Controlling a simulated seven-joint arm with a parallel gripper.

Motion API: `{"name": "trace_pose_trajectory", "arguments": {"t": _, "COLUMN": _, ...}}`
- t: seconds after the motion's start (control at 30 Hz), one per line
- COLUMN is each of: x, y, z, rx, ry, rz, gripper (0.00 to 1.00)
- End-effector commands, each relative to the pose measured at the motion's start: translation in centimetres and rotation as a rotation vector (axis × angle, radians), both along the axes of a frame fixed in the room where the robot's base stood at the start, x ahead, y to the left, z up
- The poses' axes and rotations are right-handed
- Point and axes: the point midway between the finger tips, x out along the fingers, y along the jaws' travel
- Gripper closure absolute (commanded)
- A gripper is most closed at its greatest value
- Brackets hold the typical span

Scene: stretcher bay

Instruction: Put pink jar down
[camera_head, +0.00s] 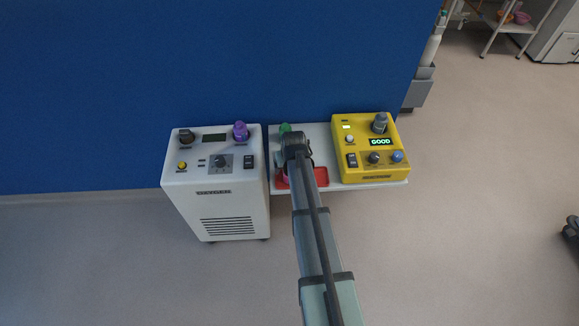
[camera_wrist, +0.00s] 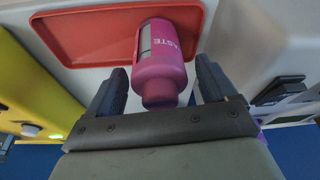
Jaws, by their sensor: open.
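The pink jar (camera_wrist: 166,72) shows in the wrist view, with white lettering and a pale strip on its side. My gripper (camera_wrist: 160,84) is open, with one dark finger on each side of the jar and a visible gap at both. The jar overlaps the edge of the red tray (camera_wrist: 100,40); whether its base rests on the tray is hidden. In the head view my arm covers most of the jar, and only a sliver of pink shows beside the red tray (camera_head: 320,177).
The tray lies on a white shelf (camera_head: 334,157). A white oxygen unit (camera_head: 229,196) with a purple knob stands left, and a yellow device (camera_head: 350,173) reading GOOD stands right. A green object (camera_head: 285,128) sits behind my wrist. A blue wall (camera_head: 200,60) is behind.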

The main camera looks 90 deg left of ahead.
Motion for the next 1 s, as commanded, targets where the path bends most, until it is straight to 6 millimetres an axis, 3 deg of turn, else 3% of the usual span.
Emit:
{"name": "trace_pose_trajectory", "arguments": {"t": 0.6, "x": 0.4, "y": -2.7, "z": 9.5, "rx": 0.001, "ry": 0.000, "rz": 0.000, "gripper": 0.15}}
{"name": "trace_pose_trajectory", "arguments": {"t": 1.0, "x": 0.5, "y": -3.2, "z": 11.6, "rx": 0.000, "ry": 0.000, "rz": 0.000, "gripper": 0.15}}
